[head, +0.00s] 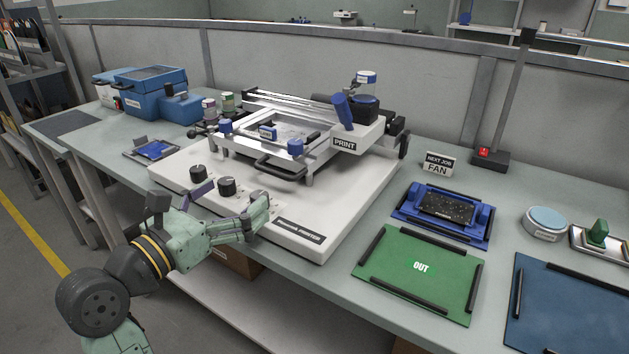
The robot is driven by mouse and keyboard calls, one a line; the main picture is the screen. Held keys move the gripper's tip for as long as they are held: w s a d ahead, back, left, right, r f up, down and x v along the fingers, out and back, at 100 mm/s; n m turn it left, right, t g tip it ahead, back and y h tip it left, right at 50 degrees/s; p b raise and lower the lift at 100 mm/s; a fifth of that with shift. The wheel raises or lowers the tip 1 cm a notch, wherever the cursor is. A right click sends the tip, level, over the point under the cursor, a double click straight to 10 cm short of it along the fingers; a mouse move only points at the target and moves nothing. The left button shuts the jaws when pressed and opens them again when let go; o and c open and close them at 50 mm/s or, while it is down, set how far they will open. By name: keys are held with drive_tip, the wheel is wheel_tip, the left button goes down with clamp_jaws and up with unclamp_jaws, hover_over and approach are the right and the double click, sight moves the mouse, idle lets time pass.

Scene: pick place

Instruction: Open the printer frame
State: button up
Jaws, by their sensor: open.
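The white printer (330,215) stands on the bench with several black knobs along its front left. Its printer frame (240,148) lies low and flat over the base, with blue clamp knobs at its front corners. A black bar handle (280,168) sticks out from the frame's front edge. The blue-handled print head (358,120) sits at the right end, above the PRINT label. My gripper (232,205) is open and empty above the front left edge of the printer base, in front of the handle and apart from it. It partly hides the base and a knob.
A green OUT mat (395,290) and a blue tray (408,228) with a dark board lie to the right. A NEXT JOB FAN sign (439,165) stands behind them. Blue boxes (150,92) stand at the back left, behind a small blue holder (152,150).

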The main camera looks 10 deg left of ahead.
sight(272, 172)
drive_tip(key=shift+w+d+f, duration=0.1)
drive_tip(key=shift+w+f, duration=0.1)
drive_tip(key=shift+f, duration=0.15)
drive_tip(key=p+x, duration=0.2)
drive_tip(key=x, duration=0.8)
drive_tip(key=shift+w+f+p, duration=0.1)
drive_tip(key=shift+w+p, duration=0.2)
drive_tip(key=shift+p, duration=0.05)
drive_tip(key=shift+c, duration=0.2)
drive_tip(key=c, duration=1.4)
